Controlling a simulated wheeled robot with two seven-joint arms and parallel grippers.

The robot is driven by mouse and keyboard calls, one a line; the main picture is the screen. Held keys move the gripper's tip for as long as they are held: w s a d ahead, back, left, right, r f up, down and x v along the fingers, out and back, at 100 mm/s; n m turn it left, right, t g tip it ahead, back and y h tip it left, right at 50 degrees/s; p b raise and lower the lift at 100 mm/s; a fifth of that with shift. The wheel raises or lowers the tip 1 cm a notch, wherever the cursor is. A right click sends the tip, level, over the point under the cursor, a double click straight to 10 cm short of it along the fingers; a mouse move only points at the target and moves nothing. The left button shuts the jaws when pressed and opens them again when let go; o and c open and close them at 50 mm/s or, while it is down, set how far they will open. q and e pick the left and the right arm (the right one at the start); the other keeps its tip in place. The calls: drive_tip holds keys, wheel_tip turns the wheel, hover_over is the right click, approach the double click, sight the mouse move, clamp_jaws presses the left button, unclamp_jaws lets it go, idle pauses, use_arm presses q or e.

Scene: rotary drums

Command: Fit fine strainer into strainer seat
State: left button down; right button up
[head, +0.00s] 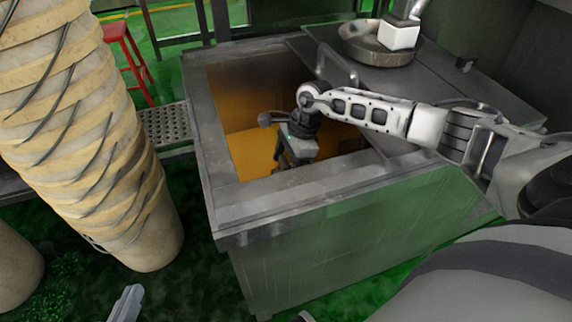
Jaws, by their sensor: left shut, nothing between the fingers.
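The gripper is dark, points downward and is shut with nothing held. It is above the amber-brown interior; I cannot tell whether it touches anything there. I cannot pick out a fine strainer or a strainer seat with certainty. A round shallow metal dish (376,52) sits on the tank's grey cover at the back, with a white block and pipe-like part above it.
A tall beige ribbed column (95,150) stands left of the tank. A red stool (128,62) and a perforated metal step (166,124) are behind it. The cover plate (445,85) overlies the tank's right part. The green floor is partly clear in front.

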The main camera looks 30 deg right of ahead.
use_arm(q)
drive_tip(key=f+g+p, duration=0.1)
drive_tip(key=a+f+y+p, duration=0.1)
drive_tip(key=p, duration=0.1)
drive_tip(key=shift+f+g, duration=0.3)
drive_tip(key=shift+g, duration=0.1)
use_arm(e)
drive_tip(key=v, duration=1.5)
drive_tip(key=shift+r, duration=0.45)
use_arm(q)
drive_tip(key=shift+r, duration=0.2)
